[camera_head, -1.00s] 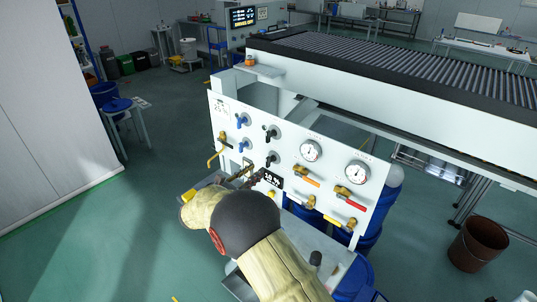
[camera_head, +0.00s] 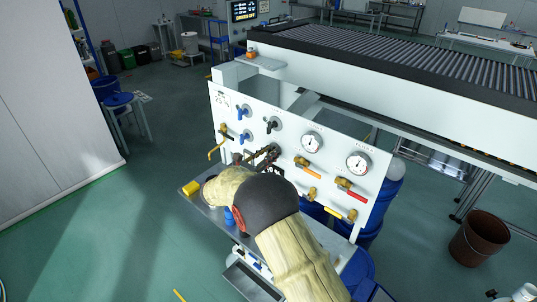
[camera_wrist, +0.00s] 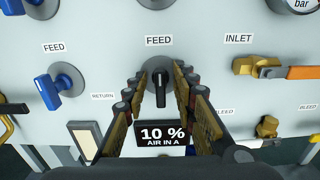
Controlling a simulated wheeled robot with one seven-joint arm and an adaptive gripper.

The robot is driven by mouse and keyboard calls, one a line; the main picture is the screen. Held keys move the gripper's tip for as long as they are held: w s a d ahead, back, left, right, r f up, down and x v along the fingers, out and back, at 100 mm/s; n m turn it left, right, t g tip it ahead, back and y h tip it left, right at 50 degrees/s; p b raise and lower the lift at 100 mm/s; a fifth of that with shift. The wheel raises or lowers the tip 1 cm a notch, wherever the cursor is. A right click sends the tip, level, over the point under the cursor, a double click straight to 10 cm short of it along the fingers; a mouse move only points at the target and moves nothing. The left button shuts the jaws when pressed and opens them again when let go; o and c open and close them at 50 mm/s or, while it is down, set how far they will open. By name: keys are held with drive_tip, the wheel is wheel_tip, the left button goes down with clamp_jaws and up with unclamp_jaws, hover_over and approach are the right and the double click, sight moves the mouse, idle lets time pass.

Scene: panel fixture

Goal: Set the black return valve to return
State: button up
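The lower black valve (camera_wrist: 161,86) is on the white panel (camera_wrist: 215,65), with its handle pointing down in the wrist view. A FEED label (camera_wrist: 158,40) is above it, and a small RETURN label (camera_wrist: 102,96) is to its left. My gripper (camera_wrist: 161,78) is open, one finger on each side of the black handle, with visible gaps. Whether its tips touch the panel cannot be told. In the head view my gripper (camera_head: 262,156) is at the lower black valve, which it mostly hides. Another black valve (camera_head: 272,124) is above.
A blue valve (camera_wrist: 50,88) is to the left and an orange-handled INLET valve (camera_wrist: 265,68) to the right. A display (camera_wrist: 164,135) reading 10 % AIR IN A is just below the black valve. Gauges (camera_head: 312,143) and more levers are farther right.

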drive_tip(key=shift+c, duration=0.4)
clamp_jaws()
drive_tip(key=shift+m+b, duration=0.3)
drive_tip(key=shift+b, duration=0.05)
drive_tip(key=m+b, duration=0.3)
drive_tip(key=shift+s+f+m, duration=0.1)
drive_tip(key=shift+f+m, duration=0.1)
drive_tip(key=shift+m, duration=0.1)
drive_tip(key=m+b, duration=0.2)
drive_tip(key=b, duration=0.1)
drive_tip(key=shift+d+m, duration=0.1)
drive_tip(key=shift+m, duration=0.3)
drive_tip(key=m+b, duration=0.6)
drive_tip(key=shift+f+b, duration=0.2)
drive_tip(key=shift+b, duration=0.2)
drive_tip(key=shift+s+d+r+m+b, duration=0.1)
drive_tip(key=shift+m+b, duration=1.25)
drive_tip(key=shift+m, duration=1.05)
